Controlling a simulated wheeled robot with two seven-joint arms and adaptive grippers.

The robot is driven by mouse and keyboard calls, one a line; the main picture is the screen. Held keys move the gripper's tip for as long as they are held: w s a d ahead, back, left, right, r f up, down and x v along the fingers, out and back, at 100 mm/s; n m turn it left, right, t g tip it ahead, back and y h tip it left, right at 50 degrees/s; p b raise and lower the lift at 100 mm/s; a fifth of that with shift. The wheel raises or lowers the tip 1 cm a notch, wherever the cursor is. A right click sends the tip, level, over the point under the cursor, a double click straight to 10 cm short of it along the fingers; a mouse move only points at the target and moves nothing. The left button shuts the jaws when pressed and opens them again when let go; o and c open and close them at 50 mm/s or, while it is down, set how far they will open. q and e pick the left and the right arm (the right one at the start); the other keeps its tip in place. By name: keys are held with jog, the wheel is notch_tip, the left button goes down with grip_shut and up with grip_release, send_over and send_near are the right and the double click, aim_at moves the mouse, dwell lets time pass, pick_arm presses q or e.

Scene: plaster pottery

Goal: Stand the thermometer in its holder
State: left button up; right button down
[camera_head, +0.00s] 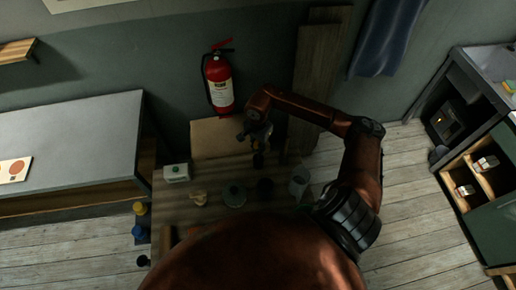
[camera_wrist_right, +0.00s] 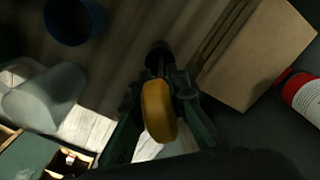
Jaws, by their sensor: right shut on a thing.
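My right gripper (camera_head: 258,138) is over the back of the wooden table. In the wrist view my right gripper (camera_wrist_right: 157,94) is shut on the thermometer (camera_wrist_right: 157,112), whose rounded yellow-orange head lies between the fingers. A thin dark stem runs from the head toward a small dark round thing (camera_wrist_right: 158,56), which looks like the holder. A dark small shape below the gripper in the head view (camera_head: 258,160) seems to be the same thing. I cannot tell whether the stem tip is inside it or just above. My left gripper is not in view.
The table also bears a dark blue cup (camera_wrist_right: 75,20), a grey jug (camera_head: 299,183), a round lidded pot (camera_head: 234,195), a pale small object (camera_head: 199,198) and a white box (camera_head: 176,172). A cardboard-coloured board (camera_head: 218,137) stands behind. A red extinguisher (camera_head: 219,82) hangs on the wall.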

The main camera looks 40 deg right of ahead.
jog(key=c, duration=1.8)
grip_release()
notch_tip(320, 180, up, 12)
